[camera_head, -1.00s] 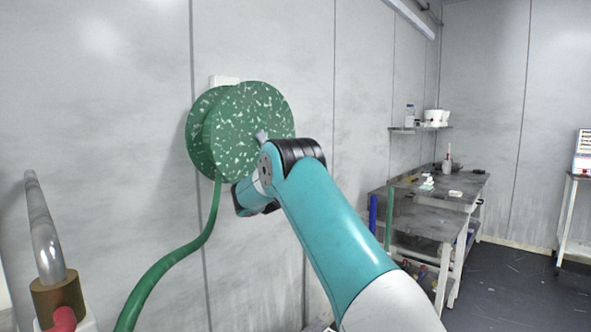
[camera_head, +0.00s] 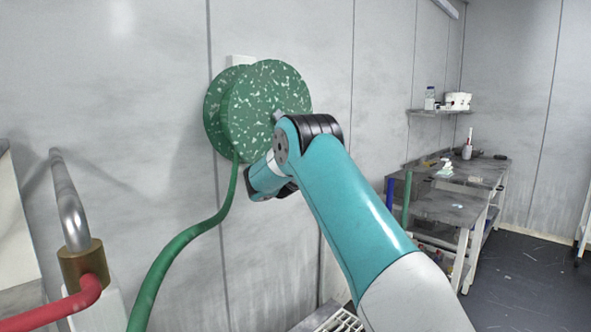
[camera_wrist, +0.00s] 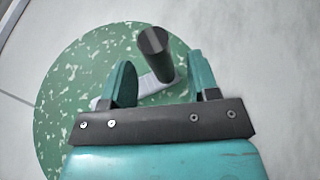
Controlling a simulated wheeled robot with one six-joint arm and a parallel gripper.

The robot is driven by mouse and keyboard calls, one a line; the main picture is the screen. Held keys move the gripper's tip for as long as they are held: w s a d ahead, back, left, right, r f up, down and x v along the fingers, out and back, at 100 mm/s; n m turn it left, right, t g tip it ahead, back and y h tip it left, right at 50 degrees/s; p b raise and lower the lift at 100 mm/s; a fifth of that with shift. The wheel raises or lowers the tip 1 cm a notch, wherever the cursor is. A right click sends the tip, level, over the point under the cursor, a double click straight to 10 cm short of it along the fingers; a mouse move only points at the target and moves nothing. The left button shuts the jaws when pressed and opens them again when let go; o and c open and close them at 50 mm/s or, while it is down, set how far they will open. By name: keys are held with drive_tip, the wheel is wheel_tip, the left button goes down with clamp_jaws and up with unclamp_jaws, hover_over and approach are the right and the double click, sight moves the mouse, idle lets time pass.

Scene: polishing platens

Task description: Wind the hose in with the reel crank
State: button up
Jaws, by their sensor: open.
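The hose reel (camera_head: 268,110) is a speckled green double disc on the wall, and the green hose (camera_head: 190,235) hangs from its underside. In the wrist view the reel face (camera_wrist: 75,75) fills the left and middle. The crank shows there as a pale arm with a dark cylindrical handle (camera_wrist: 155,55) standing out from the disc. My gripper (camera_wrist: 160,75) is open, its two teal fingers apart, with the handle showing between and beyond them. I cannot tell whether either finger touches it. In the head view my arm hides the crank handle and the fingers.
A metal pipe with a brass fitting (camera_head: 85,265) and a red hose (camera_head: 50,308) stands at the lower left. A grey workbench (camera_head: 445,205) with small items and a wall shelf (camera_head: 440,111) are at the right. The dark floor (camera_head: 520,285) beside the bench looks clear.

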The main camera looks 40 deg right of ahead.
drive_tip(key=b+v, duration=1.2)
drive_tip(key=v, duration=0.3)
drive_tip(key=shift+s+a+f, duration=0.1)
